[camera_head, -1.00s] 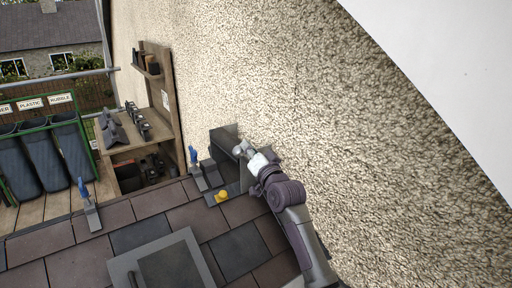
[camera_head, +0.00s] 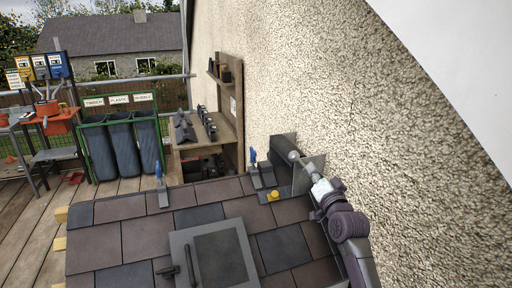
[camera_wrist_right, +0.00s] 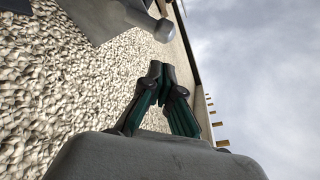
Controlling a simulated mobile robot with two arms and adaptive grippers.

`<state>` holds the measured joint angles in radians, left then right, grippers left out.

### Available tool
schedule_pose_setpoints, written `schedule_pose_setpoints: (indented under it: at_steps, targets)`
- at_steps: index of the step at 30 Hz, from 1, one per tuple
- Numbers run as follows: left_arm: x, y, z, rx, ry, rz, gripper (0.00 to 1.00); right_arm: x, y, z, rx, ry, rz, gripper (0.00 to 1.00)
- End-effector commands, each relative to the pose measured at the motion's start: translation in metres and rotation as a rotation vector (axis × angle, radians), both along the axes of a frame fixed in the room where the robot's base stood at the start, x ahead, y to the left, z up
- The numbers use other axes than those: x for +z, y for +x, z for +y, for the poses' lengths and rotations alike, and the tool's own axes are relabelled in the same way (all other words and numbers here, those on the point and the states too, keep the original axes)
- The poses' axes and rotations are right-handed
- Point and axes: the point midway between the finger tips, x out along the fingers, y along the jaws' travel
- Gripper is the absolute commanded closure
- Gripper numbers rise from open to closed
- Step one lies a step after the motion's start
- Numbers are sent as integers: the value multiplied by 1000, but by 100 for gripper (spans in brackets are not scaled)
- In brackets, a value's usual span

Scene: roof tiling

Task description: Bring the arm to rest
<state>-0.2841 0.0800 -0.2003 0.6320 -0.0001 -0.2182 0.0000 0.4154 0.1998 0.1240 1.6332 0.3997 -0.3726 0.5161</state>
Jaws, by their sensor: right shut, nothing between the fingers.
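My right arm comes in from the lower right in the head view, alongside the pebbledashed wall. Its right gripper (camera_head: 312,173) is small there, close to upright grey sheet metal (camera_head: 306,181) at the roof's wall edge; the fingers are hard to make out. In the right wrist view the dark green fingers (camera_wrist_right: 164,76) are together with nothing between them, against wall and sky. A grey sheet and a rounded metal piece (camera_wrist_right: 164,30) show above them, apart from the fingertips. My left gripper is out of view.
The tiled roof (camera_head: 200,215) carries a grey framed hatch (camera_head: 222,258), two blue-handled trowels (camera_head: 163,185) and a yellow knob (camera_head: 272,196). A wooden shelf stand (camera_head: 225,120), labelled bins (camera_head: 122,145) and an orange-tub bench stand beyond. The wall (camera_head: 400,150) is close on the right.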

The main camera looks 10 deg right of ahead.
Motion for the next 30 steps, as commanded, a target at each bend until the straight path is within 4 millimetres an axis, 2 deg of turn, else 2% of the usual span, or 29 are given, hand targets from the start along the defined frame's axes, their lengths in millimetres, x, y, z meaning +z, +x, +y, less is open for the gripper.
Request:
schedule_pose_setpoints:
  at_steps: [2, 4, 8, 11, 12, 14, 15, 18, 21, 24, 30]
  targets:
    - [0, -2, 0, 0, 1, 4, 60, -6, -2, 3, 4, -9, 15, 100]
    - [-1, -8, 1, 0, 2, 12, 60, -21, -9, 10, 15, -39, 58, 100]
    - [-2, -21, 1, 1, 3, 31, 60, -78, -41, 38, 63, -155, 224, 100]
    - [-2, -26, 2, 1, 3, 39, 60, -134, -85, 65, 121, -277, 401, 100]
    - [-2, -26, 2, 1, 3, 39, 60, -155, -106, 75, 147, -328, 473, 100]
    - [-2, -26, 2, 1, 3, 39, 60, -184, -140, 87, 188, -400, 578, 100]
    - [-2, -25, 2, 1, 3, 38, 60, -201, -164, 95, 217, -446, 648, 100]
    - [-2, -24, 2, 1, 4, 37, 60, -234, -223, 110, 288, -547, 806, 100]
    - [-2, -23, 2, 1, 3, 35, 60, -254, -271, 118, 346, -619, 925, 100]
    - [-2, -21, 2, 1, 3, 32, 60, -264, -310, 123, 393, -668, 1016, 100]
    - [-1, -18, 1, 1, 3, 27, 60, -274, -372, 129, 475, -738, 1156, 100]
